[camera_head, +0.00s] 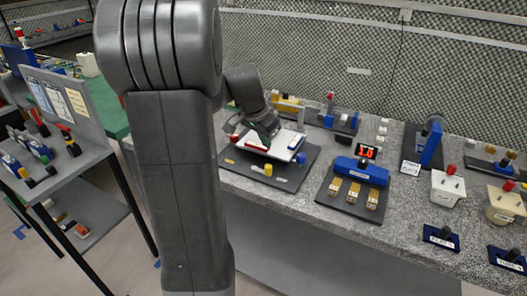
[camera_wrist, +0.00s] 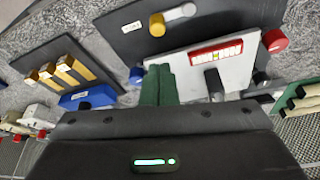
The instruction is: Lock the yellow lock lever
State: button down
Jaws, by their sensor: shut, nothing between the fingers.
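The yellow lock lever appears as a yellow knob (camera_wrist: 157,25) with a pale grey bar reaching right in the wrist view. In the head view the yellow knob (camera_head: 268,169) stands at the front of a dark board (camera_head: 300,172). Behind it is a white box (camera_head: 285,143), which shows a red-framed panel in the wrist view (camera_wrist: 216,52). My gripper (camera_wrist: 160,70) has green fingers, shut and empty, beside the white box and apart from the yellow knob. In the head view my gripper (camera_head: 264,146) is over the white box, which it partly hides.
A blue lever (camera_wrist: 137,75) and a red knob (camera_wrist: 275,40) flank the white box. A blue block (camera_head: 360,171) with several brass pieces stands to the right. More fixtures line the bench's back, near the foam wall. My arm hides part of the bench.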

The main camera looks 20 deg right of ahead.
jog(key=shift+s, duration=0.15)
jog(key=x, duration=1)
